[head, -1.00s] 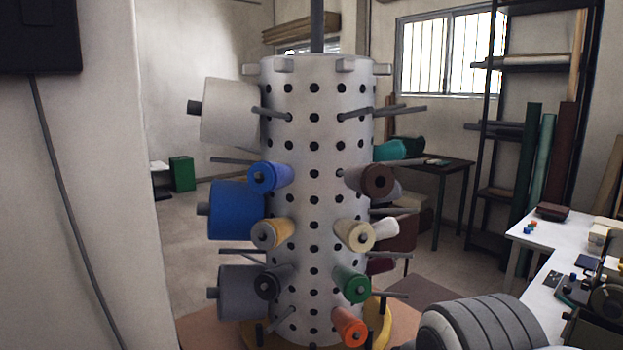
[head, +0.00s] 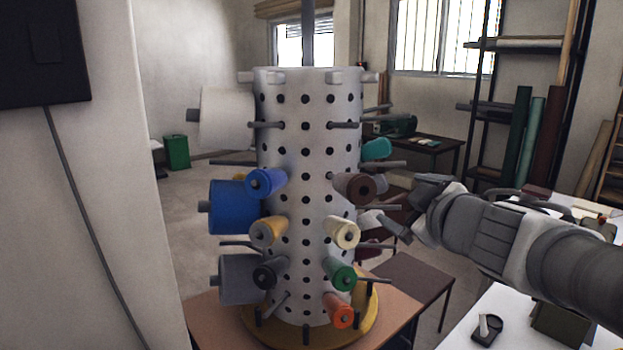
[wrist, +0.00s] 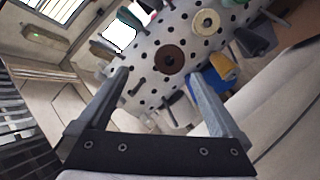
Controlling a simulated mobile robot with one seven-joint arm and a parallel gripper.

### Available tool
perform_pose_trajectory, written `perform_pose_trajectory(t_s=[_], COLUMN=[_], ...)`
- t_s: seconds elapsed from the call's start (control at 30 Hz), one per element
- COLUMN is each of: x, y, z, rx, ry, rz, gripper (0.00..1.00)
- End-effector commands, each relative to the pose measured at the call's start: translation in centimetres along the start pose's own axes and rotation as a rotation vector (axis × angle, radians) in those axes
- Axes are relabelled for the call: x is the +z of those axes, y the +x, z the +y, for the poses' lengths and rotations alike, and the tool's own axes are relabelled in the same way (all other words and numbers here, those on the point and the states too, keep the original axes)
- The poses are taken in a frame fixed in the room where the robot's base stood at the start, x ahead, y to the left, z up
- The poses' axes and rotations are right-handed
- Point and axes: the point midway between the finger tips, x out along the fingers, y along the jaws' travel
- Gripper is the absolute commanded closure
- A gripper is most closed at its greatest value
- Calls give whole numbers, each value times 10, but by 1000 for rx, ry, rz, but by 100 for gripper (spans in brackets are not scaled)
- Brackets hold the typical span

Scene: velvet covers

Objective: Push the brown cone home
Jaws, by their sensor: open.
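The brown cone (head: 355,187) sits on the upper right front of a pale, perforated upright drum (head: 307,100), its dark-centred end facing outward. How deeply it sits on its peg I cannot tell. In the wrist view the brown cone (wrist: 169,60) shows end-on, just beyond and between the fingertips. My gripper (head: 411,206) is to the right of the cone in the head view, apart from it, with its fingers spread and nothing between them. The wrist view shows both fingers (wrist: 157,75) wide apart.
Nearby on the drum are a blue cone (head: 265,182), a cream cone (head: 342,234), a gold cone (head: 268,232), a green cone (head: 340,275) and a teal cone (head: 377,149). Bare grey pegs stick out around them. A white worktable (head: 470,305) stands at right.

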Motion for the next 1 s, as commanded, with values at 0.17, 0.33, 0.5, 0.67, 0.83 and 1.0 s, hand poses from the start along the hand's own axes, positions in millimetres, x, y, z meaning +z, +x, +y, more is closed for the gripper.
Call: perform_pose_trajectory(t_s=[0.17,0.33,0.5,0.67,0.83,1.0], x=[-14,-14,-14,-15,-18,-20], y=[3,11,34,62,93,123], z=[-7,-12,-17,-20,-23,-26], rx=[-87,-107,-108,-107,-106,-106], ry=[-71,-85,-85,-85,-86,-84], rz=[57,67,67,66,67,66], gripper=[0,0,0,0,0,0])
